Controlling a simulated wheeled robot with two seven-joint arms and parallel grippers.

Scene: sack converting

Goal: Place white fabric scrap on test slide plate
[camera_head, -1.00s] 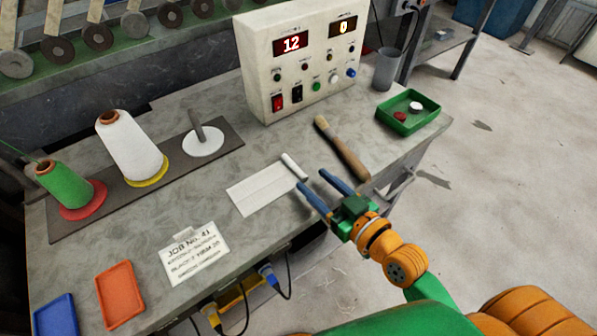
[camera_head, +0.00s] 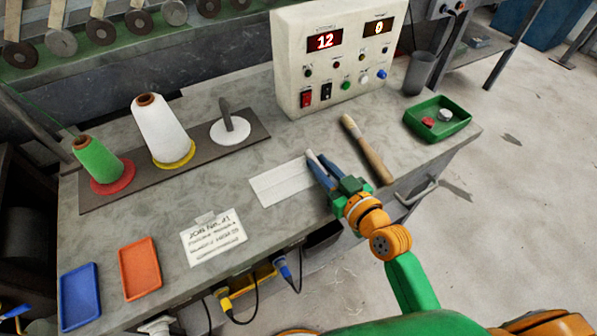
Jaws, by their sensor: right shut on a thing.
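A flat white piece with faint lines (camera_head: 281,185) lies on the bench. A small white roll (camera_head: 312,157) is at its right end. My right gripper (camera_head: 318,167) reaches in from the lower right, its blue fingers shut around the roll at the right end of the flat piece. The fingers hide most of the roll, and I cannot tell whether it is lifted off the bench. I cannot tell for sure which white piece is the fabric scrap and which is the test slide plate. My left gripper is not in view.
A control box (camera_head: 335,75) stands behind, a green tray (camera_head: 438,132) far right. Thread cones (camera_head: 160,130), a job card (camera_head: 213,237), an orange tray (camera_head: 140,268) and a blue tray (camera_head: 80,297) are left.

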